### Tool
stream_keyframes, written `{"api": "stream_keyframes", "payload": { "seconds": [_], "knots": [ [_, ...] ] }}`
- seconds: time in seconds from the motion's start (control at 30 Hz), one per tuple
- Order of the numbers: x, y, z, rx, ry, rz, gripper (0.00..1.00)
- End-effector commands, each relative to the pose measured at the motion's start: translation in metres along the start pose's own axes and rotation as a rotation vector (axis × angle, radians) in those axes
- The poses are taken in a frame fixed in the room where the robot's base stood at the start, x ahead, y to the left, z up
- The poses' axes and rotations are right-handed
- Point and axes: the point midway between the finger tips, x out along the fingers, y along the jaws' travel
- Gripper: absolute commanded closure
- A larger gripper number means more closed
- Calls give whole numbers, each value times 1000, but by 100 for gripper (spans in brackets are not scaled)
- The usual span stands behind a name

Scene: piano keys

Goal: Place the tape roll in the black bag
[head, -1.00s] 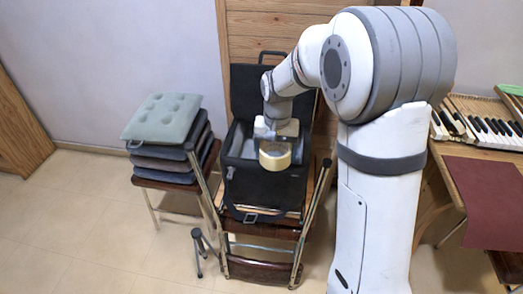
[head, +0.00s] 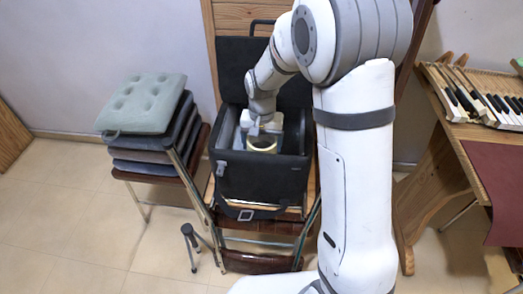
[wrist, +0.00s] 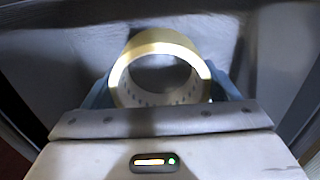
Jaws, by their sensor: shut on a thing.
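The black bag (head: 262,183) stands open on a folding chair, with its lid raised at the back. My gripper (head: 262,135) reaches down into the bag's opening. It is shut on the tape roll (head: 262,145), a pale yellow ring. The front wall of the bag hides the roll's lower part in the head view. I cannot tell whether the roll touches the bag's floor.
A stack of cushions (head: 145,105) sits on a chair left of the bag. A small tripod foot (head: 193,245) stands on the floor in front. A wooden table with piano keys (head: 490,105) is at the right. Tiled floor is open at the lower left.

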Motion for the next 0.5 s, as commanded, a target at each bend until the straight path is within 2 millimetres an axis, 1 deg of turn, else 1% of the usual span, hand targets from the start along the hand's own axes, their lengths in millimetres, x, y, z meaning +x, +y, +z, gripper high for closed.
{"api": "stream_keyframes", "payload": {
  "seconds": [0.1, 0.2, 0.5],
  "knots": [
    [18, 1, 1, 1, -4, 2, 42],
    [32, 1, 1, 2, -4, 2, 42],
    [34, 2, 0, 3, -1, 0, 42]
  ]
}}
